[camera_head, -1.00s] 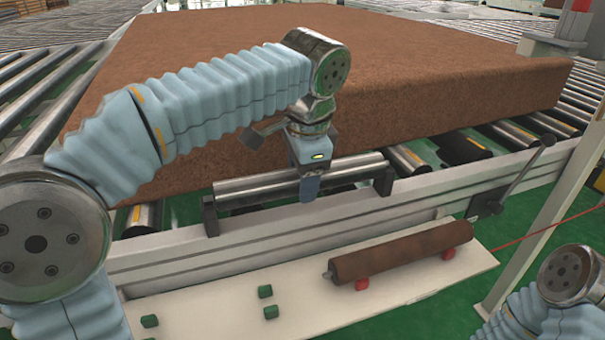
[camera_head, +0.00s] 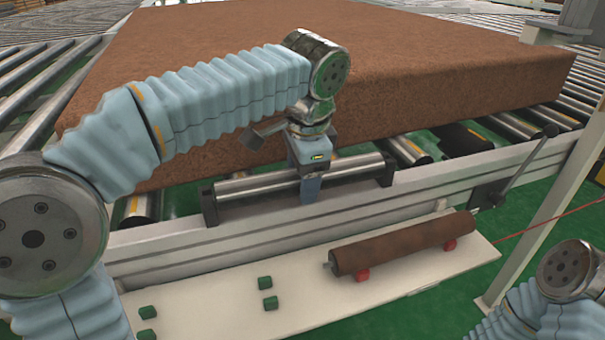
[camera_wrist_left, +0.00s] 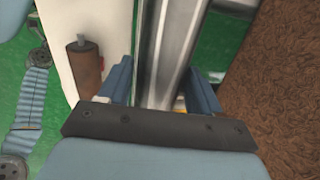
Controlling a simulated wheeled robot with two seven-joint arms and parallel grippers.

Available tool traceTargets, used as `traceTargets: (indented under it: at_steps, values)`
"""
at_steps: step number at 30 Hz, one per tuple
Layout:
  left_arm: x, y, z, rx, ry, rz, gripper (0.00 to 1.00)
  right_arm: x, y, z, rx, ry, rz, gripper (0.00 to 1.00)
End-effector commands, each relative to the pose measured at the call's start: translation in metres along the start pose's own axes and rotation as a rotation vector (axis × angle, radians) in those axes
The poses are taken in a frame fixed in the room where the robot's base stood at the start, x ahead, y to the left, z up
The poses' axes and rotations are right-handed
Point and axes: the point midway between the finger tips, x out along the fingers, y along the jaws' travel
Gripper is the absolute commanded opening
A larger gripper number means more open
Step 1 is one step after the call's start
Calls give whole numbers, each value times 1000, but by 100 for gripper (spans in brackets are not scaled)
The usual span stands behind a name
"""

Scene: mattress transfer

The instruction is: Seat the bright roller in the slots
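The bright roller (camera_head: 255,187) is a shiny silver bar lying along the conveyor's near edge. Its ends are at the two black slot brackets, left (camera_head: 209,206) and right (camera_head: 386,172). It looks low between them, but I cannot tell whether both ends rest fully on the slot bottoms. My left gripper (camera_head: 310,188) points down at its middle and appears shut on it, one finger hiding part of it. In the left wrist view the roller (camera_wrist_left: 178,60) runs between the two fingers (camera_wrist_left: 160,78). My right gripper is out of view; only part of that arm shows at lower right.
A brown mattress (camera_head: 330,75) lies on the conveyor just behind the roller. A brown roller (camera_head: 400,245) rests on red blocks on a white board (camera_head: 220,310) in front, with several green blocks (camera_head: 264,283) to its left. A lever (camera_head: 515,170) sticks up at right.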

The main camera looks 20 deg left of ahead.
Motion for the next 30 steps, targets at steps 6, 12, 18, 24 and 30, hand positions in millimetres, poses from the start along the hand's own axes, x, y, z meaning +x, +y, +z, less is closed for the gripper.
traceTargets:
  at_steps: [6, 12, 18, 24, 30]
  values:
    - [0, 0, 0, 0, -1, 0, 85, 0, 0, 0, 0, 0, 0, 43]
    - [0, 0, 0, 1, -2, 2, 85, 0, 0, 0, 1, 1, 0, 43]
    - [-26, 0, -1, 1, 1, 0, 85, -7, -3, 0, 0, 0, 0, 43]
    - [-77, -1, -1, 1, 2, -1, 85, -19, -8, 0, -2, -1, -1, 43]
    - [-119, -1, -1, 1, 2, 0, 85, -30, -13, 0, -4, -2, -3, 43]
